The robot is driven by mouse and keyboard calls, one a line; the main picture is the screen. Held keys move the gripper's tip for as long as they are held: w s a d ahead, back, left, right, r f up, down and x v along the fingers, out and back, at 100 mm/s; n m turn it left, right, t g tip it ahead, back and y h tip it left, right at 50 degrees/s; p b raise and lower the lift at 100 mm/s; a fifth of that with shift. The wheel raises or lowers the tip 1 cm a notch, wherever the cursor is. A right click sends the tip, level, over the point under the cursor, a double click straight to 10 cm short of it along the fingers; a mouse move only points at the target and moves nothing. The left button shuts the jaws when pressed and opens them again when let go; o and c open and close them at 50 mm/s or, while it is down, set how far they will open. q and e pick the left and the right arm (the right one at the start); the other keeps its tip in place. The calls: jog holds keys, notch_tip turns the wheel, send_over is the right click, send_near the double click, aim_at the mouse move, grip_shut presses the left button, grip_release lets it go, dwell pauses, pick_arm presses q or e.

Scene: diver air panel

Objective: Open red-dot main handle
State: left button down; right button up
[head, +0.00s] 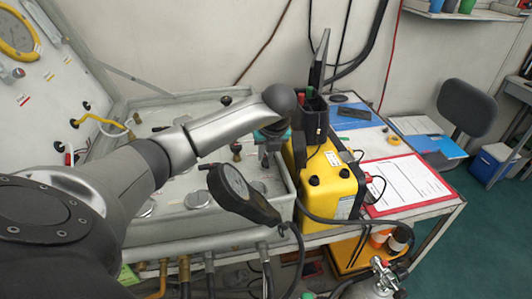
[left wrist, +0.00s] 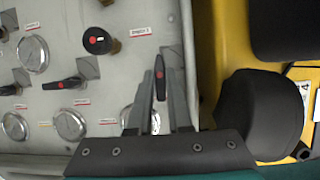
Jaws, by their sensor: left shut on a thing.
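A black handle with a red dot (left wrist: 160,78) stands at the right edge of the grey valve panel (left wrist: 120,12) in the left wrist view. It points roughly along my fingers. My left gripper (left wrist: 153,100) is shut on this handle, one finger on each side. In the head view the left gripper (head: 266,152) reaches down onto the panel's right end, and the handle is hidden there. Another black red-dot handle (left wrist: 66,83) lies sideways to the left, and a round black red-dot knob (left wrist: 97,41) is above it. The label print is too small to read. My right gripper is out of view.
A yellow case (head: 328,185) stands close to the right of the panel. A black round gauge (head: 236,185) on a hose is at the panel's front. A red-edged paper sheet (head: 408,182) lies on the table at right. Hoses hang along the front edge.

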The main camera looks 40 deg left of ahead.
pick_arm(q)
jog(key=c, duration=0.8)
grip_release()
jog(key=shift+c, duration=0.2)
jog(key=shift+r, duration=0.15)
jog(key=p+v, duration=0.1)
jog(key=v, duration=1.4)
jog(key=shift+d, duration=0.1)
